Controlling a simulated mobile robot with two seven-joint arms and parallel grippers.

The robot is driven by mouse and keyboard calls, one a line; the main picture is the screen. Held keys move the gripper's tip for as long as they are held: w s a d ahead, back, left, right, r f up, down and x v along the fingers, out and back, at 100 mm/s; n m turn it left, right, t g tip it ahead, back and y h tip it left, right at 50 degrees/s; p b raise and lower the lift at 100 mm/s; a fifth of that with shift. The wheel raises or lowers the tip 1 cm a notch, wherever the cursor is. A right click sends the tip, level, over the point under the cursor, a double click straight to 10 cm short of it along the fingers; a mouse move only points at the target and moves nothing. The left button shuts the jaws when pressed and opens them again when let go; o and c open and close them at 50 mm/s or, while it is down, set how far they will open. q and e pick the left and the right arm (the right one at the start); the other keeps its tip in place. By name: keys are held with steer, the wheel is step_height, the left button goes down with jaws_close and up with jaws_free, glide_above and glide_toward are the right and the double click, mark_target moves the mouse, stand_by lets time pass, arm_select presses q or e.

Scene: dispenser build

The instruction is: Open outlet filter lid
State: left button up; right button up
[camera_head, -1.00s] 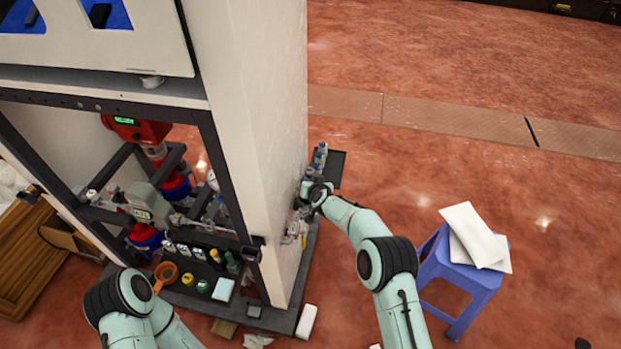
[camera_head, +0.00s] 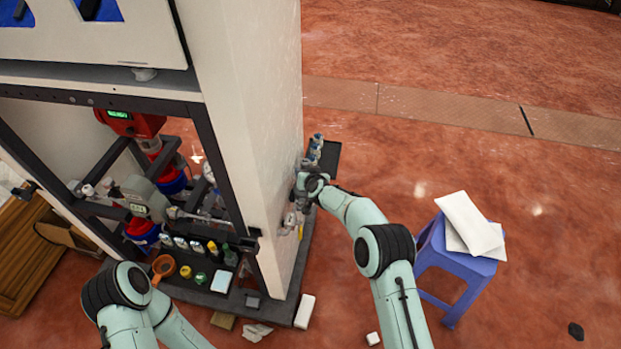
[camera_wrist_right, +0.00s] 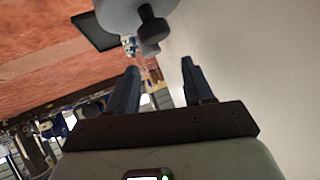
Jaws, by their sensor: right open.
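A grey rounded fitting with a dark knob (camera_wrist_right: 152,24) shows at the top of the right wrist view, just beyond my fingertips; I take it to be the outlet filter lid, but cannot be sure. My right gripper (camera_wrist_right: 157,72) is open, its two dark fingers apart and nothing between them. The knob is ahead of the fingers and not clasped. In the head view my right wrist is at the right side of the white cabinet (camera_head: 245,110), covering the fitting there. My left arm enters at the lower left; its gripper is out of view.
The cabinet wall runs close along the fingers' right side in the wrist view. A dark tray (camera_head: 331,157) with small bottles stands behind my right wrist. A blue stool (camera_head: 433,252) with white sheets is at the right. Pipes and bottles fill the frame's lower shelf.

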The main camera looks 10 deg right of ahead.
steer(key=shift+s+d+r, duration=0.1)
steer(key=shift+s+r, duration=0.1)
steer(key=shift+s, duration=0.15)
steer(key=b+v, duration=0.2)
steer(key=v, duration=1)
steer(key=shift+s+r, duration=0.1)
